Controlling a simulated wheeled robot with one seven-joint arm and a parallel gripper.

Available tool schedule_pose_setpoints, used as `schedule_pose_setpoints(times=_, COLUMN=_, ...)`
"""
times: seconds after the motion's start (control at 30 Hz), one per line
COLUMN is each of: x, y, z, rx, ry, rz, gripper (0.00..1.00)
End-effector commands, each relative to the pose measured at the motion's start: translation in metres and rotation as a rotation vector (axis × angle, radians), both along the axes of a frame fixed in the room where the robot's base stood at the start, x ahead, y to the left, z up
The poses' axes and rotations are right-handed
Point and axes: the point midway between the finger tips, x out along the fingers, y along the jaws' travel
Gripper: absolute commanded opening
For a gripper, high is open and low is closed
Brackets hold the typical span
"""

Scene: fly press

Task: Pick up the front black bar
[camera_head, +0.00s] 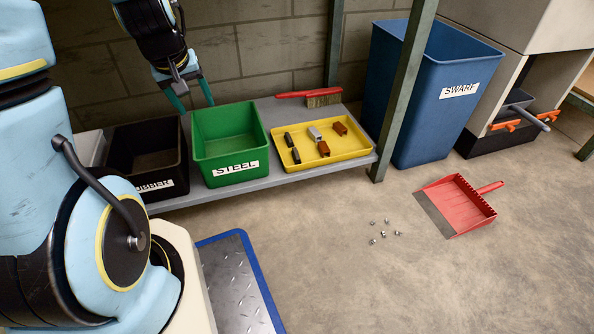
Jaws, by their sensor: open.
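The yellow tray (345,155) sits on the grey shelf and holds several small parts. Two black bars lie at its left side: the rear one (289,140) and the front black bar (296,156), nearer the tray's front edge. A grey piece (315,134) and reddish-brown pieces (323,149) lie to their right, apart from the front bar. My gripper (197,106) has teal fingers spread apart. It is open and empty, up and to the left of the tray, in front of the wall and over the back of the bins.
A green STEEL bin (228,145) stands left of the tray, with a black bin (150,160) beyond it. A red brush (310,95) lies behind the tray. A green post (405,90) and blue SWARF bin (455,75) stand right. A red dustpan (460,205) lies on the floor.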

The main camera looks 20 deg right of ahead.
Motion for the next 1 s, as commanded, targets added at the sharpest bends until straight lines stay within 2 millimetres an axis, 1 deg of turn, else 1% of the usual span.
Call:
schedule_pose_setpoints(times=0.03, x=0.009, y=-0.026, z=-0.017, rx=-0.016, ry=-0.02, rz=-0.002, gripper=0.67)
schedule_pose_setpoints(times=0.13, x=0.024, y=-0.07, z=-0.036, rx=-0.046, ry=-0.073, rz=0.019, gripper=0.67)
schedule_pose_setpoints(times=0.17, x=0.028, y=-0.085, z=-0.042, rx=-0.053, ry=-0.09, rz=0.026, gripper=0.67)
schedule_pose_setpoints(times=0.2, x=0.032, y=-0.104, z=-0.051, rx=-0.061, ry=-0.113, rz=0.037, gripper=0.67)
schedule_pose_setpoints(times=0.27, x=0.035, y=-0.133, z=-0.067, rx=-0.068, ry=-0.152, rz=0.055, gripper=0.67)
schedule_pose_setpoints(times=0.3, x=0.035, y=-0.152, z=-0.08, rx=-0.068, ry=-0.18, rz=0.069, gripper=0.67)
schedule_pose_setpoints(times=0.37, x=0.031, y=-0.181, z=-0.1, rx=-0.063, ry=-0.229, rz=0.09, gripper=0.67)
schedule_pose_setpoints(times=0.4, x=0.027, y=-0.198, z=-0.114, rx=-0.057, ry=-0.264, rz=0.105, gripper=0.67)
schedule_pose_setpoints(times=0.47, x=0.016, y=-0.221, z=-0.135, rx=-0.039, ry=-0.321, rz=0.125, gripper=0.67)
schedule_pose_setpoints(times=0.5, x=0.007, y=-0.234, z=-0.148, rx=-0.026, ry=-0.362, rz=0.138, gripper=0.67)
schedule_pose_setpoints(times=0.6, x=-0.018, y=-0.255, z=-0.178, rx=0.015, ry=-0.464, rz=0.163, gripper=0.67)
schedule_pose_setpoints(times=0.7, x=-0.043, y=-0.264, z=-0.2, rx=0.054, ry=-0.558, rz=0.181, gripper=0.67)
schedule_pose_setpoints(times=0.83, x=-0.066, y=-0.266, z=-0.216, rx=0.091, ry=-0.647, rz=0.194, gripper=0.67)
schedule_pose_setpoints(times=0.9, x=-0.073, y=-0.266, z=-0.22, rx=0.102, ry=-0.675, rz=0.199, gripper=0.67)
schedule_pose_setpoints(times=1.0, x=-0.075, y=-0.265, z=-0.225, rx=0.111, ry=-0.695, rz=0.204, gripper=0.67)
